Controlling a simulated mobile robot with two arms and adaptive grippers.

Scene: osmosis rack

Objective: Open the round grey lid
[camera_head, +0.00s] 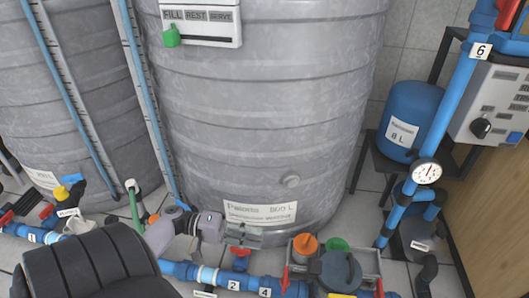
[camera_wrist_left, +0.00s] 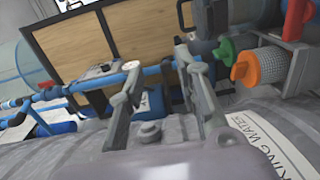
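The round grey lid (camera_head: 340,271) is at the bottom of the head view, right of centre. It has a raised dark handle and sits beside an orange cap (camera_head: 305,244) and a green cap (camera_head: 336,244). My left gripper (camera_head: 243,237) is left of the lid, apart from it, in front of the big tank. In the left wrist view its two fingers (camera_wrist_left: 159,62) are spread, with nothing held between them. A grey rounded part near the right finger may be the lid, but I cannot tell. My right gripper is in neither view.
A large grey tank (camera_head: 265,110) stands behind the left gripper. Blue pipes (camera_head: 190,270) run along the floor in front of it. A vertical blue pipe with a gauge (camera_head: 426,172) and a blue vessel (camera_head: 410,112) stand at the right.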

